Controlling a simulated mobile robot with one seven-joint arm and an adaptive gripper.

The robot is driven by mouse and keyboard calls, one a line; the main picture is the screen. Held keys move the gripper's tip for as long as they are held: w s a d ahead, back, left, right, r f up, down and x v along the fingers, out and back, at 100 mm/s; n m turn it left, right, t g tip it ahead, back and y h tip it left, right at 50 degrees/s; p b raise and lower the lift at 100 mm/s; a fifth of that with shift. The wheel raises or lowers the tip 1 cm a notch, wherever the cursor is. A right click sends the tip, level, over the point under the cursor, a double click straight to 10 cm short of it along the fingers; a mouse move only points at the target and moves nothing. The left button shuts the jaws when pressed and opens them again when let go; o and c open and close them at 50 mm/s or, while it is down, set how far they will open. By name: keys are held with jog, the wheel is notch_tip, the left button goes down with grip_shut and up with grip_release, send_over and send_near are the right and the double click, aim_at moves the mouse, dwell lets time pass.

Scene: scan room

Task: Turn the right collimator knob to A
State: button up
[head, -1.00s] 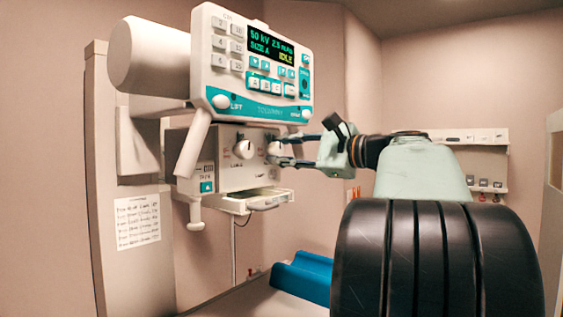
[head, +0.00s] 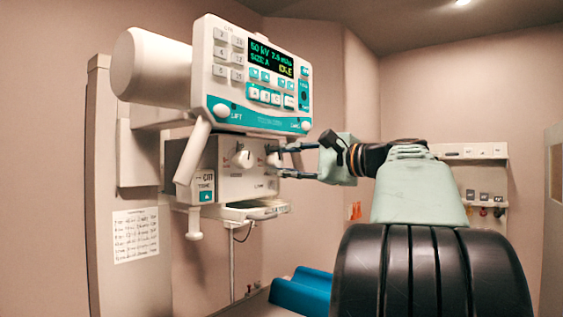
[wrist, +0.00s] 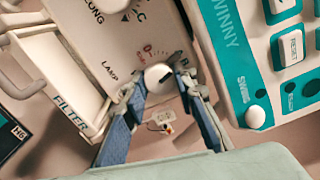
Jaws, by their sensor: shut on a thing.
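The collimator (head: 255,184) hangs under the control panel, with two white knobs on its front. The left knob (head: 243,159) stands clear of my gripper. The right knob (head: 271,160) is between my fingertips; it also shows in the wrist view (wrist: 158,75), pale and round with a dark mark. My gripper (head: 278,161) reaches in from the right and is shut on this knob. In the wrist view the blue-grey fingers (wrist: 161,88) stand on either side of it. A red mark and a letter B show near it; I cannot read a letter A there.
The control panel (head: 258,75) with teal trim and a lit screen hangs close above my fingers. A grey tray (head: 255,211) sticks out below the collimator. A blue cushion (head: 303,291) lies lower down. A wall unit (head: 480,180) is behind my arm.

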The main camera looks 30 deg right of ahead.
jog(key=o, duration=1.2)
jog(key=shift+c, duration=0.2)
jog(key=v, duration=1.2)
